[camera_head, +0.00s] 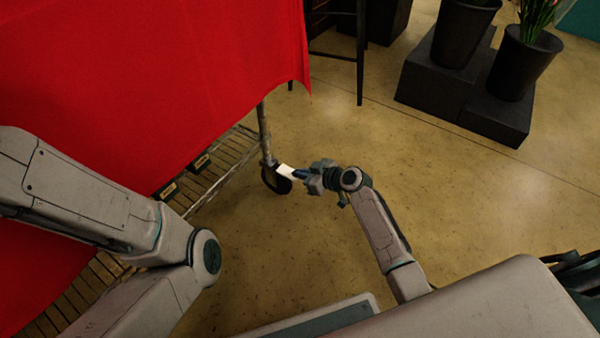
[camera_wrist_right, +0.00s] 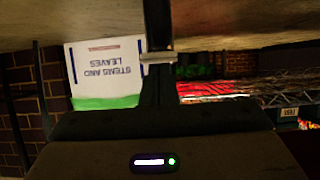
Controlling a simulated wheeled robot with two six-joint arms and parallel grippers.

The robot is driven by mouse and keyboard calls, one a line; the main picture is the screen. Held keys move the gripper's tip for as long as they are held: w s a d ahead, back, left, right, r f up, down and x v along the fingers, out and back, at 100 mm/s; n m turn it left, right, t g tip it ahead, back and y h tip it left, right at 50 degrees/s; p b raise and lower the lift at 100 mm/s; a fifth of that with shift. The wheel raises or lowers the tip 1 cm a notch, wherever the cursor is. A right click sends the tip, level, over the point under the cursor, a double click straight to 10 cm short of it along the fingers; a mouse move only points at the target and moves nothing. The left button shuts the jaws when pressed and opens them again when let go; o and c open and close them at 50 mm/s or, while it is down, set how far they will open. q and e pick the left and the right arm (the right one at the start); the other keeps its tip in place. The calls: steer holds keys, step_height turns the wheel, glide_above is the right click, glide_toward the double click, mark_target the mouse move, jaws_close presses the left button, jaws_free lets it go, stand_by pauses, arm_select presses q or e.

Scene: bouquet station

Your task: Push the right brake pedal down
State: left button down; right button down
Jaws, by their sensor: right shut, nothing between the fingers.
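A cart draped in a red cloth (camera_head: 150,80) has a metal leg with a dark caster wheel (camera_head: 270,180) at its near right corner. A small white brake pedal (camera_head: 286,171) sticks out from this caster toward the right. My right gripper (camera_head: 300,174) is shut and empty, its tips close beside the pedal's outer end; I cannot tell if they touch. In the right wrist view, which is upside down, the dark fingers (camera_wrist_right: 156,88) point at a pale piece (camera_wrist_right: 158,58), likely the pedal, before a dark upright bar. My left arm shows, but its gripper is out of sight.
A wire shelf (camera_head: 220,170) lies low under the cloth. A dark stool leg (camera_head: 360,60) stands behind. Black buckets (camera_head: 520,65) stand on dark steps (camera_head: 450,85) at the upper right. An upside-down sign (camera_wrist_right: 105,70) shows beyond. Floor around the right gripper is clear.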

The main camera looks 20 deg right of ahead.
steer(key=shift+s+d+f+b, duration=0.15)
steer(key=shift+f+b, duration=0.25)
steer(key=shift+f, duration=0.25)
steer(key=shift+r+p, duration=0.55)
steer(key=shift+r, duration=0.25)
